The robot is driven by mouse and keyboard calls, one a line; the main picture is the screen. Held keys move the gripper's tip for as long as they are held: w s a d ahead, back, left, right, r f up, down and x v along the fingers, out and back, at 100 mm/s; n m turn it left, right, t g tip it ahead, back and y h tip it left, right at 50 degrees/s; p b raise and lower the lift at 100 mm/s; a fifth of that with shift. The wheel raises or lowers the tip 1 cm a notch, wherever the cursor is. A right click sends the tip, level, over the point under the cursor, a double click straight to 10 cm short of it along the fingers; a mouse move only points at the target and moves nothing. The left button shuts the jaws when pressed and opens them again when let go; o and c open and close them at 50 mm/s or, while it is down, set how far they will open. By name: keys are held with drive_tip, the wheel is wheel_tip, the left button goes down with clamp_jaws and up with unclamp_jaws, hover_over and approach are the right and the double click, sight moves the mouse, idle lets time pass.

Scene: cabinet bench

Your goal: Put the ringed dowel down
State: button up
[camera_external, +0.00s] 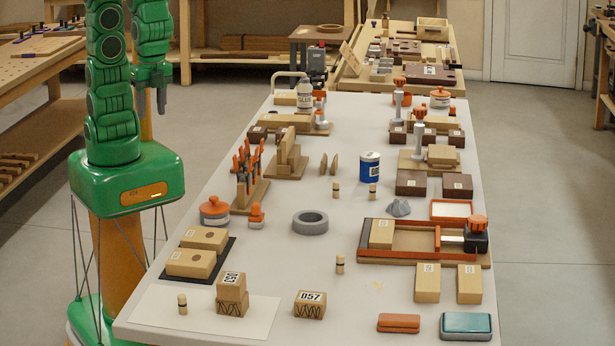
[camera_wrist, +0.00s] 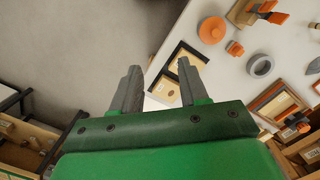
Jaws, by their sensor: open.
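Several small pale dowels with dark bands stand upright on the white table. One ringed dowel (camera_external: 182,304) is on a white sheet (camera_external: 155,313) at the front left corner. Another (camera_external: 340,263) stands mid-front, and two more (camera_external: 336,189) (camera_external: 373,192) stand near the blue can. I cannot tell which one the task means. My gripper (camera_external: 151,104) is open and empty, raised beyond the table's left edge and apart from every dowel. In the wrist view my gripper (camera_wrist: 159,67) has its fingers spread with nothing between them. No dowel is clear in that view.
Stacked blocks (camera_external: 232,295) and a block marked 057 (camera_external: 310,305) stand near the front-left dowel. A black tray with two wooden blocks (camera_external: 197,252) lies behind it. A grey ring (camera_external: 310,222) and an orange-railed fixture (camera_external: 410,250) are further right. Bare table surrounds the mid-front dowel.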

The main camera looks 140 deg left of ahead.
drive_tip(key=s+a+f, duration=0.2)
drive_tip(key=s, duration=1.6)
drive_tip(key=shift+s+n+g, duration=0.2)
drive_tip(key=shift+n+g, duration=0.1)
